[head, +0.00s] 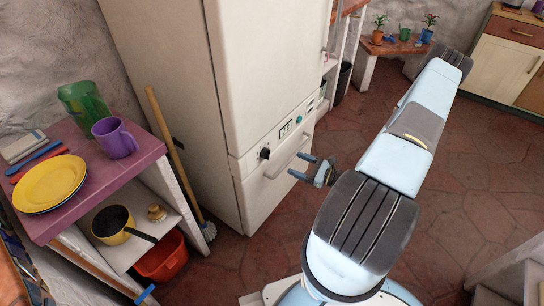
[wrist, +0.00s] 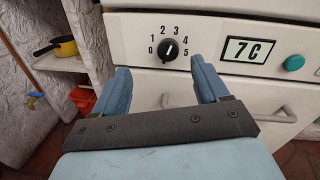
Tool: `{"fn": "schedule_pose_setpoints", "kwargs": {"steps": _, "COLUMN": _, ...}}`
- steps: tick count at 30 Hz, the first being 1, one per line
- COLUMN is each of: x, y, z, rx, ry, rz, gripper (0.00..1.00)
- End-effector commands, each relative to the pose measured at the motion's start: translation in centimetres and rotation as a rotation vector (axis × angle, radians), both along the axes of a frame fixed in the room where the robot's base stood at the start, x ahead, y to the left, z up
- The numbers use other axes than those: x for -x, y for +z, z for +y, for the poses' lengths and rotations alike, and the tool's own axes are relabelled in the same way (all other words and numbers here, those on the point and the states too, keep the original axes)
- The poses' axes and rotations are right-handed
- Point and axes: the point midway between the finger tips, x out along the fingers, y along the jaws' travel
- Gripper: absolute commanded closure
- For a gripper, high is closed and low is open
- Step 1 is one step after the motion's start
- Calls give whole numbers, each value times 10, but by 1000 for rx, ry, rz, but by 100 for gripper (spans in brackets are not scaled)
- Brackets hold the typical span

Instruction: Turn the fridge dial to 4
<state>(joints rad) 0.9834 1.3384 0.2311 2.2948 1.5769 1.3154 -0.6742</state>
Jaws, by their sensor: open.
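The fridge (head: 262,75) is cream white, with a control strip across its front. The fridge dial (wrist: 168,50) is a round black knob with numbers 0 to 5 around it; its white mark appears to point up and slightly right, near 3. The dial also shows in the head view (head: 265,153). My gripper (head: 302,166) is open and empty, in front of the strip and to the right of the dial in the head view. In the wrist view my gripper's blue fingers (wrist: 160,72) stand apart below the dial, one on each side, not visibly touching it.
A fridge handle (head: 287,165) sticks out below the strip. Left of the fridge are a broom (head: 172,150) and a purple-topped shelf (head: 135,165) with dishes. The floor at right is clear.

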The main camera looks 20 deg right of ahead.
Motion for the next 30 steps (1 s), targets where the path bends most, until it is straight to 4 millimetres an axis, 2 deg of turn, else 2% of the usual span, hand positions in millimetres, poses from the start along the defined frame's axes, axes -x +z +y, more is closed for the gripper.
{"fn": "schedule_pose_setpoints", "kwargs": {"steps": 1, "x": 2, "y": -9, "z": 0, "rx": -21, "ry": -33, "rz": 14, "gripper": 26}}
{"fn": "schedule_pose_setpoints", "kwargs": {"steps": 6, "x": 6, "y": -27, "z": -2, "rx": -56, "ry": -107, "rz": 38, "gripper": 26}}
{"fn": "schedule_pose_setpoints", "kwargs": {"steps": 14, "x": -3, "y": -33, "z": 5, "rx": -64, "ry": -129, "rz": 46, "gripper": 26}}
{"fn": "schedule_pose_setpoints", "kwargs": {"steps": 30, "x": -76, "y": -32, "z": 58, "rx": -65, "ry": -128, "rz": 45, "gripper": 26}}
